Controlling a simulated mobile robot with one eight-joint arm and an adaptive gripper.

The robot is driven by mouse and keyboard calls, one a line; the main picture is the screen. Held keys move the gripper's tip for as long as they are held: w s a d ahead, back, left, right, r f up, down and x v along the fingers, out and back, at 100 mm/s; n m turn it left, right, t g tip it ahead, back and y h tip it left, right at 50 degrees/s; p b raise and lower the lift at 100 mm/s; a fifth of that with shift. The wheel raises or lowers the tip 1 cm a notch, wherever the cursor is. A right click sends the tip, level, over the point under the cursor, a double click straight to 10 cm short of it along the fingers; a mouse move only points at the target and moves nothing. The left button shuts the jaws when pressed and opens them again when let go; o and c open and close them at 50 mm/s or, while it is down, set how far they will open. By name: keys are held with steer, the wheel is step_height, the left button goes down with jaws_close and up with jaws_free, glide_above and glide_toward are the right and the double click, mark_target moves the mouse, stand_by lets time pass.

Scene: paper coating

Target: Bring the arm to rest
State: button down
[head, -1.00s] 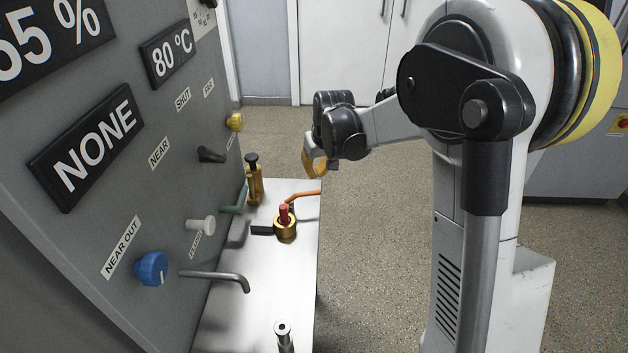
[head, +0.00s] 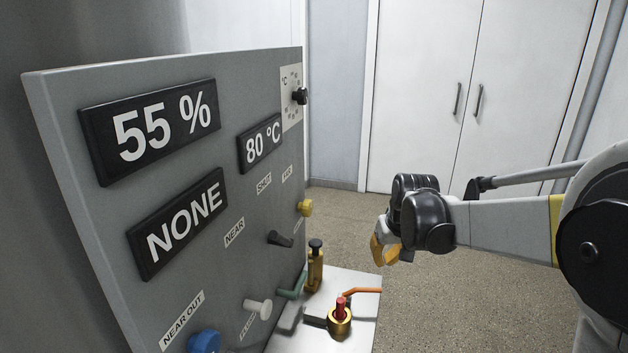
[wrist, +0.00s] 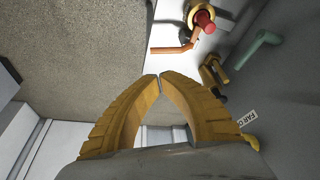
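My arm reaches in from the right edge of the head view. My gripper (head: 380,250) has yellow-orange fingers and hangs in the air to the right of the grey control panel (head: 75,120). In the wrist view, the two ribbed fingers (wrist: 160,77) meet at their tips, with nothing between them. The gripper is clear of the panel and its fittings. The panel displays read 55 %, 80 °C and NONE.
A light bench (head: 365,282) bears a brass fitting with a red top (head: 340,312), an orange lever (head: 362,291) and a brass valve with a black knob (head: 315,268). The panel has a yellow knob (head: 305,208). White cabinet doors (head: 450,60) stand behind open floor.

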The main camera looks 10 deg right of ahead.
steer(key=s+a+r+t, duration=0.1)
steer(key=s+a+r, duration=0.15)
steer(key=s, duration=0.45)
steer(key=s+a+r, duration=0.1)
steer(key=s+r, duration=0.3)
steer(key=s, duration=0.2)
steer(key=s+a+f+t, duration=0.1)
steer(key=s+f+t, duration=0.1)
steer(key=s, duration=1.1)
steer(key=shift+s+a+f, duration=0.15)
steer(key=shift+a, duration=0.15)
